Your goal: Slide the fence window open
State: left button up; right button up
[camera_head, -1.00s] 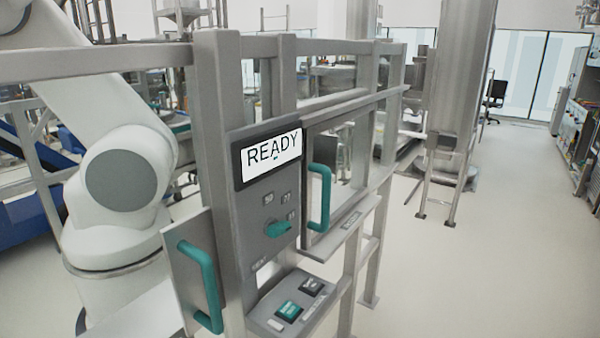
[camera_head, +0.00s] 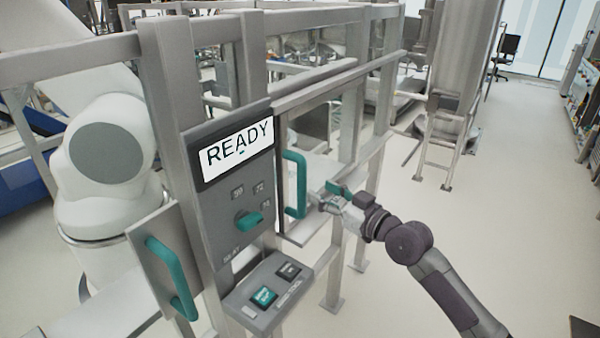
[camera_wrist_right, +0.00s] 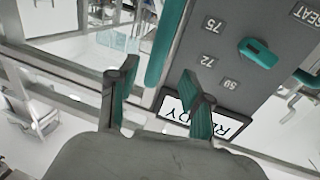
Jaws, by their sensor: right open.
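The fence window, a clear panel in a grey frame (camera_head: 345,85), sits right of the control panel. Its upright teal handle (camera_head: 293,183) is at the panel's left side. My right gripper (camera_head: 326,194) is just right of the handle's lower half, open and empty. In the right wrist view, the open fingers (camera_wrist_right: 158,98) have teal pads, and the handle (camera_wrist_right: 165,42) shows between and ahead of them. I cannot tell whether a finger touches it. My left gripper is not in view.
The control panel (camera_head: 222,220) reads READY and has a teal knob (camera_head: 248,220). A button box (camera_head: 265,295) juts out below it. A second teal handle (camera_head: 172,278) is at the left. A white arm (camera_head: 105,150) stands behind the fence.

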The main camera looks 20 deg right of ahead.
aim_at(305, 181)
jog(key=shift+p+x, duration=0.85)
jog(key=shift+x, duration=3.1)
jog(key=shift+d, duration=0.2)
jog(key=shift+c, duration=0.3)
grip_shut()
jog(key=shift+f, duration=0.1)
